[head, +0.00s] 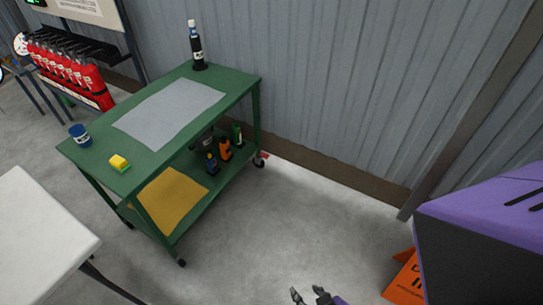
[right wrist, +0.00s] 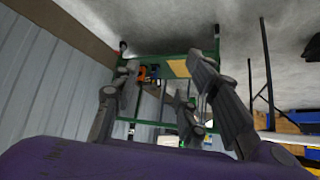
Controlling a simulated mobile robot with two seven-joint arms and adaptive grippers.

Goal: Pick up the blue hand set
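The blue hand set (head: 212,164) is a small dark blue upright item on the lower shelf of the green cart (head: 247,92). An orange one (head: 224,150) and a green one (head: 237,134) stand beside it. In the right wrist view a small blue item (right wrist: 153,72) shows next to an orange one, beyond my fingers. My right gripper (head: 310,295) shows at the bottom edge of the head view, in front of the cart and well apart from it. Its fingers (right wrist: 166,80) are spread open and empty in the right wrist view. My left gripper is not in view.
The cart top holds a dark bottle (head: 197,48), a grey mat (head: 172,110), a blue can (head: 80,135) and a yellow sponge (head: 119,162). A white table (head: 38,235) stands left. An orange sign (head: 408,280) is lower right. The floor before the cart is clear.

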